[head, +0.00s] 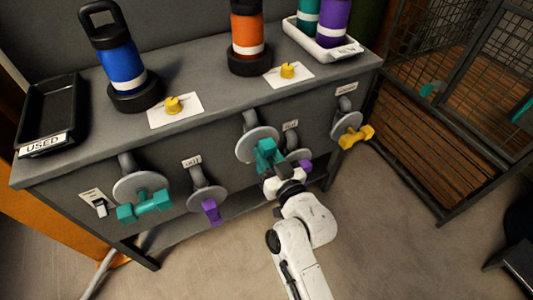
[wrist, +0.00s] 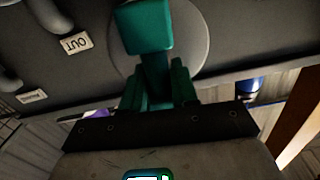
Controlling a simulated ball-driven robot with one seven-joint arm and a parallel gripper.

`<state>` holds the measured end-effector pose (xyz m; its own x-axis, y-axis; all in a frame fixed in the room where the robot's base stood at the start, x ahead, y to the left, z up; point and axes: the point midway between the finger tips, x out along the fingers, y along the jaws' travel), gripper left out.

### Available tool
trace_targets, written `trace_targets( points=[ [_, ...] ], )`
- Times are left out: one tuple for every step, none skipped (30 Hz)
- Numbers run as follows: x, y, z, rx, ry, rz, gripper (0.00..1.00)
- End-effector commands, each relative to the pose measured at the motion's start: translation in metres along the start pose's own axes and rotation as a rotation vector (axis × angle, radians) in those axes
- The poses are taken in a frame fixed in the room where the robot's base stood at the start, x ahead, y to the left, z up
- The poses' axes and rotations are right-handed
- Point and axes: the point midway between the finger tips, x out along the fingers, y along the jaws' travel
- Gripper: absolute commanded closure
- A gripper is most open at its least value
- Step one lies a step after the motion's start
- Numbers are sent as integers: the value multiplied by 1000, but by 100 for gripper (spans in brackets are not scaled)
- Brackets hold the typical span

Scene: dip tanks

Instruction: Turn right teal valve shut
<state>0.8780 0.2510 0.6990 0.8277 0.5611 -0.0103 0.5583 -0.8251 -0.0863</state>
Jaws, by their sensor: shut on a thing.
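The right teal valve (head: 266,152) is on the tank bench front, right of centre, with a round grey disc (head: 258,142) behind its bar handle. My gripper (head: 278,170) is at this handle and shut on it. In the wrist view the teal handle (wrist: 145,28) stands up from between the fingers of my gripper (wrist: 160,88), with the disc behind it. The gripper hides part of the handle in the head view. Another teal valve (head: 146,206) is at the left of the bench front, apart from my gripper.
A purple valve (head: 304,167) is close on the right of my gripper. A yellow valve (head: 355,136) is further right, and another purple valve (head: 210,210) is to the left. Bottles and a black tray (head: 50,112) stand on top. The floor (head: 400,230) at right is clear.

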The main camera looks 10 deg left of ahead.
Motion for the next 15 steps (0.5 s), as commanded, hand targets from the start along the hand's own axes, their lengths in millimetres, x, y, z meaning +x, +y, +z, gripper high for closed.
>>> trace_targets(
  points=[
    [2, 1, -14, 23, 27, 2, 100],
    [3, 2, -15, 44, 27, 2, 100],
    [3, 3, -15, 72, 28, 2, 100],
    [3, 3, -15, 95, 28, 2, 100],
    [3, 4, -15, 119, 28, 2, 100],
    [3, 5, -15, 155, 28, 1, 100],
    [3, 5, -15, 182, 28, 1, 100],
    [3, 6, -15, 208, 28, 1, 100],
    [3, 7, -15, 247, 28, 1, 100],
    [3, 7, -15, 277, 28, 0, 100],
    [3, 8, -14, 304, 28, 1, 100],
    [3, 9, -14, 342, 28, 1, 100],
    [3, 10, -14, 372, 28, 0, 100],
    [3, 10, -14, 400, 28, 0, 100],
    [3, 11, -13, 438, 28, 0, 100]
  ],
)
